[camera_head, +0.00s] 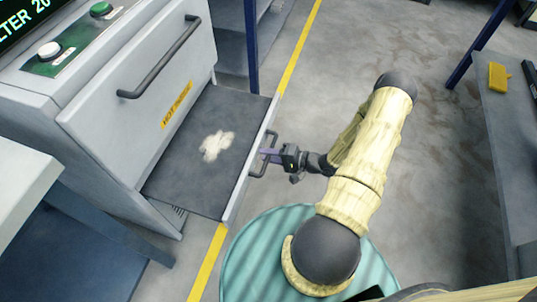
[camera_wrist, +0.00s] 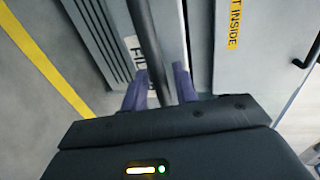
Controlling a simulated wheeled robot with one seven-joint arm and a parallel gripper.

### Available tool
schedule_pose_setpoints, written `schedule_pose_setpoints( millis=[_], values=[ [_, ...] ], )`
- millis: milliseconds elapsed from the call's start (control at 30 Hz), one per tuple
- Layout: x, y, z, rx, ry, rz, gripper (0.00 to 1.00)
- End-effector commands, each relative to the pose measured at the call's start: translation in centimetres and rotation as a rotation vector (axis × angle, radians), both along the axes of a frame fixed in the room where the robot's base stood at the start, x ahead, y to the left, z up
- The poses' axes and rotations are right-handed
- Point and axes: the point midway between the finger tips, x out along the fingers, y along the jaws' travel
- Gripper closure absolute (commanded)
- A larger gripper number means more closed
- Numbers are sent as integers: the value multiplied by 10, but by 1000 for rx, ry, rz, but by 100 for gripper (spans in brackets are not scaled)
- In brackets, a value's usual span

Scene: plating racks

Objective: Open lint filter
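The lint filter drawer (camera_head: 180,165) is pulled out from the bottom of the grey machine, and a pale patch of lint (camera_head: 216,145) lies on its dark surface. Its front carries a dark bar handle (camera_head: 258,170). My gripper (camera_head: 268,155) is at this handle from the right. In the wrist view the handle (camera_wrist: 150,45) runs between the two purple fingers (camera_wrist: 160,88), which sit close on both sides of it. A white label (camera_wrist: 136,52), partly hidden by the handle, shows on the drawer front.
The machine's upper door (camera_head: 130,95), with its own bar handle (camera_head: 160,60) and yellow warning label (camera_head: 176,104), is shut above the drawer. A panel with knobs (camera_head: 70,45) is on top. A table with a yellow item (camera_head: 498,77) stands right. Open floor lies between.

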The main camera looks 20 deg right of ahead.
Motion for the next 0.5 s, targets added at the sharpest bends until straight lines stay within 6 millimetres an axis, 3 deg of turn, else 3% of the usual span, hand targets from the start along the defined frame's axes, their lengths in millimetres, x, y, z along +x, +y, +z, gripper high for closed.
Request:
schedule_pose_setpoints(
  millis=[500],
  values=[
    [-3,-4,2,2,-1,-2,67]
  ],
)
